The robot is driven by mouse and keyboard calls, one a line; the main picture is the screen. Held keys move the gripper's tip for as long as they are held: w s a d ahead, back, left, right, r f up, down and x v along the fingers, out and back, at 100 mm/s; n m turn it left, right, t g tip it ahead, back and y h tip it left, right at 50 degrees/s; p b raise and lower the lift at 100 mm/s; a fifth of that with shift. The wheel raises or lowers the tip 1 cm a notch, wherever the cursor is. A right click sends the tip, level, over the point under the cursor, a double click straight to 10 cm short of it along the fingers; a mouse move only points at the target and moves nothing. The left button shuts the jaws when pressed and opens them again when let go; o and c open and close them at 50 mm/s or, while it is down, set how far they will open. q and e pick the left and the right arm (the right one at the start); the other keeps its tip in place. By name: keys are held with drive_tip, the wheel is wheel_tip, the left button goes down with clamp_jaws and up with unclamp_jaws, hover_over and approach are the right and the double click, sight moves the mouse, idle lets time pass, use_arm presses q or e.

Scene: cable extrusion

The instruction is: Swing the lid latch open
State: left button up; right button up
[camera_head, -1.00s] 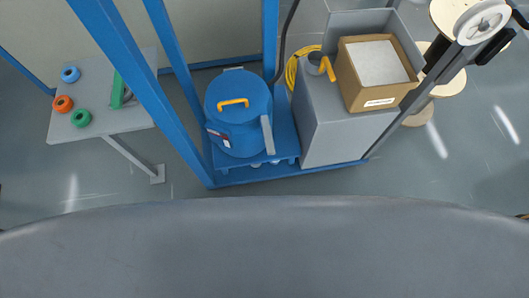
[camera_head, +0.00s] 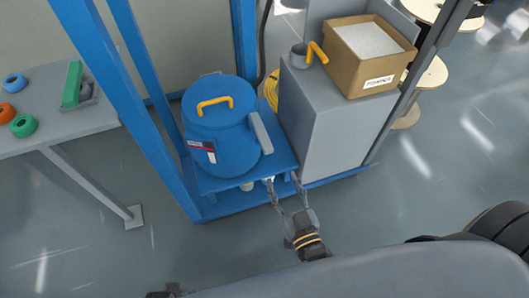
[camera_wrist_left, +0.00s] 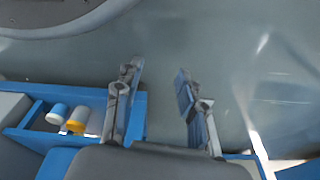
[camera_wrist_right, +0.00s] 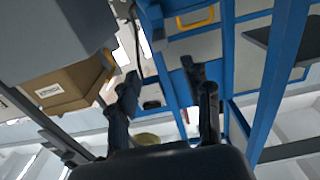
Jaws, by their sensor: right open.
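The blue drum (camera_head: 222,125) stands upright on a blue platform in the head view. Its lid carries a yellow handle (camera_head: 214,103). The grey lid latch (camera_head: 260,133) lies against the drum's right side. My right gripper (camera_head: 284,180) is open and empty, in front of the platform's edge, below the latch in the picture and apart from it. Its spread fingers also show in the right wrist view (camera_wrist_right: 163,78). My left gripper (camera_wrist_left: 159,72) is open and empty in the left wrist view, with bare floor between its fingers; it cannot be made out in the head view.
A grey cabinet (camera_head: 325,125) with a cardboard box (camera_head: 375,75) and a yellow-handled grey cup (camera_head: 299,55) stands right of the drum. Blue frame posts (camera_head: 105,95) rise at its left. A grey table (camera_head: 75,130) with coloured rings is farther left. The floor in front is clear.

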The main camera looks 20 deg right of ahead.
sight(270, 152)
drive_tip(key=w+b, duration=0.1)
drive_tip(key=w, duration=1)
drive_tip(key=shift+w+a, duration=0.15)
use_arm(q)
drive_tip(key=shift+w+d+r, duration=0.1)
drive_tip(key=shift+w+r, duration=0.45)
drive_tip(key=shift+r, duration=0.4)
drive_tip(key=shift+w+d+r, duration=0.1)
drive_tip(key=shift+w+r, duration=0.4)
drive_tip(key=shift+r, duration=0.4)
use_arm(e)
drive_tip(key=shift+w, duration=0.6)
clamp_jaws()
